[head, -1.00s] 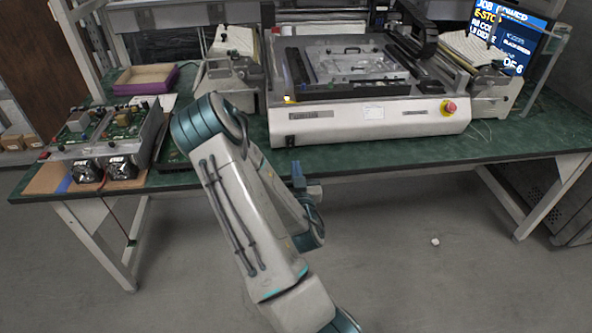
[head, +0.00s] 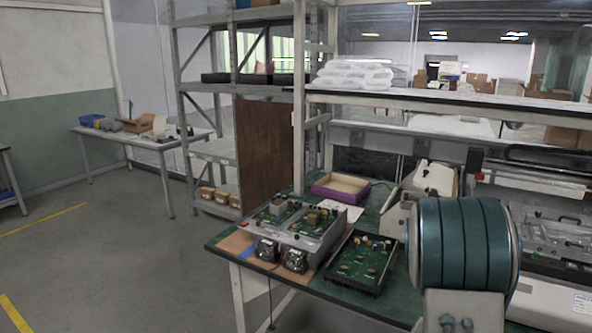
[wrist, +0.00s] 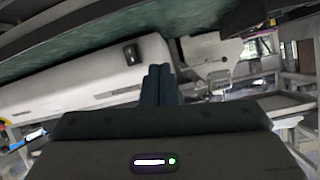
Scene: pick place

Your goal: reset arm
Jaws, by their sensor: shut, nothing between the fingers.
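In the wrist view my gripper (wrist: 159,84) has its two dark blue-grey fingers pressed together with nothing between them. Beyond the fingertips is the pale side of a machine with a dark fitting on it. In the head view one teal and white joint of my arm stands large at the lower right, in front of the green workbench (head: 395,302). The gripper itself is outside the head view.
On the bench are an open unit with circuit boards and fans (head: 298,228), a black-framed board (head: 361,262) and a purple-edged tray (head: 340,187). A white machine (head: 555,300) stands behind my arm. Free floor (head: 120,255) lies at the left.

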